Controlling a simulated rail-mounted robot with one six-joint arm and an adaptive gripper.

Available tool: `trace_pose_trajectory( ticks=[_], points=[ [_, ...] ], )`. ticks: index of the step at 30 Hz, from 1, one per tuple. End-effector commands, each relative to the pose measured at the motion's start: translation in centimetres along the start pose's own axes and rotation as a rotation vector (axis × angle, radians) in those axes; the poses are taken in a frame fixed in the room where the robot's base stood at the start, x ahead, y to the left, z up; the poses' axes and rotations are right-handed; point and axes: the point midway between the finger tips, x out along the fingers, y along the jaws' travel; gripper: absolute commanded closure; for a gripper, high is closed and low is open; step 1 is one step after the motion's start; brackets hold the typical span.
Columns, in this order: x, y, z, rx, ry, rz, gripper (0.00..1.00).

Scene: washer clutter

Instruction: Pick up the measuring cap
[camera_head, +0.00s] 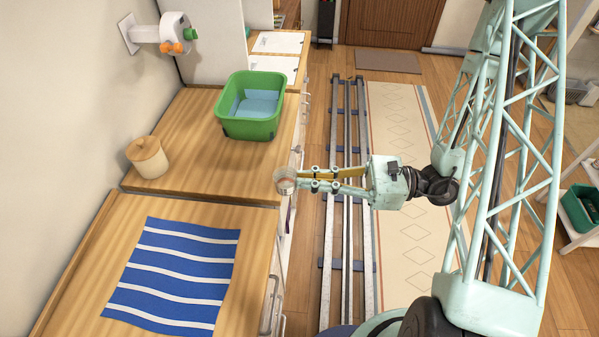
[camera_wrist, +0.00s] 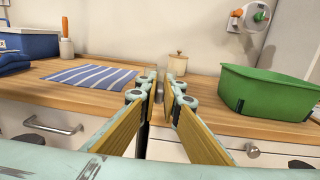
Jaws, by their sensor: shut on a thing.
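The measuring cap (camera_head: 284,178) is a small, clear, cup-like piece at the tips of my gripper (camera_head: 299,180) in the head view. My gripper is shut on it and holds it at the right front edge of the wooden counter, by the gap between the counter and the floor rails. In the wrist view my gripper (camera_wrist: 160,86) points toward the counter with its two yellow-padded fingers converging. The cap is hard to make out there between the fingertips.
A green tub (camera_head: 228,129) with something light blue inside stands at the back of the counter. A lidded wooden jar (camera_head: 148,159) stands near the wall. A blue striped cloth (camera_head: 175,273) lies flat in front. Bare counter lies between them.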

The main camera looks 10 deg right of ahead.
Motion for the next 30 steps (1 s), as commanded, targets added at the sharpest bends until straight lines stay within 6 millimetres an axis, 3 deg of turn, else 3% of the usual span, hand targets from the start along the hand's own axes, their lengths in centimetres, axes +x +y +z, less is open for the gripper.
trace_pose_trajectory(
  ticks=[10, 30],
  points=[
    [-1.3, 1.2, 0.2, 0.0, -0.001, 0.0, 1.0],
    [-1.4, 1.3, 0.2, 0.0, -0.001, 0.0, 1.0]
  ],
)
